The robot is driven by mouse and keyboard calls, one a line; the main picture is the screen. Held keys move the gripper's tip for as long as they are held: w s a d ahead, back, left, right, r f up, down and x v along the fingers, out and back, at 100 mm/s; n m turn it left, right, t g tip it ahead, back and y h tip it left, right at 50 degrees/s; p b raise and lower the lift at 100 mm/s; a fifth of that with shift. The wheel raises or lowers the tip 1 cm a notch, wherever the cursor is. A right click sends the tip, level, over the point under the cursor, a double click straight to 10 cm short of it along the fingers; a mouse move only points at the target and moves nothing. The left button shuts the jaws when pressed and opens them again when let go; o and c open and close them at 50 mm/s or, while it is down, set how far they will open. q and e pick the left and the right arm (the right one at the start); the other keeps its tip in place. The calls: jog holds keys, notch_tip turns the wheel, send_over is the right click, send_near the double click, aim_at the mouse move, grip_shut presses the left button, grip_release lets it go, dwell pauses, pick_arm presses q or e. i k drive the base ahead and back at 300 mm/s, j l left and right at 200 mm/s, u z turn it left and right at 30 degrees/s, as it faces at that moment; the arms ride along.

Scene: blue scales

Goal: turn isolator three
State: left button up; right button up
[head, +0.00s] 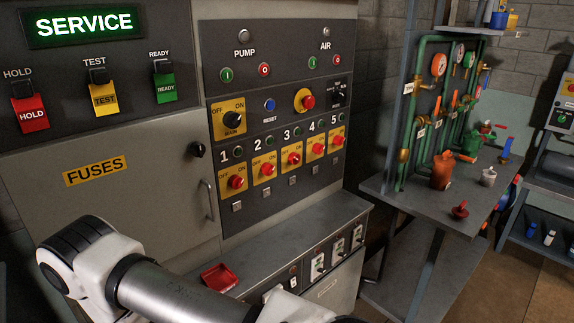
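Isolator three (294,158) is a red rotary knob on a yellow plate marked OFF and ON, under the number 3 on the grey control panel. It is the middle one in a row of similar numbered isolators, with isolator two (266,169) to its left and isolator four (318,148) to its right. The knob is too small to tell which way it points. Nothing touches it. One of my arms crosses the bottom of the picture, below the panel and apart from isolator three. Neither gripper shows.
A black main switch (231,118) and a red button (308,101) sit above the row. The fuse door (150,215) has a handle at its right edge. A ledge (290,250) with a red tray (219,277) projects below. A pipe bench (440,205) stands right.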

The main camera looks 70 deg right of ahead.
aim_at(294, 158)
jog(key=z, duration=2.35)
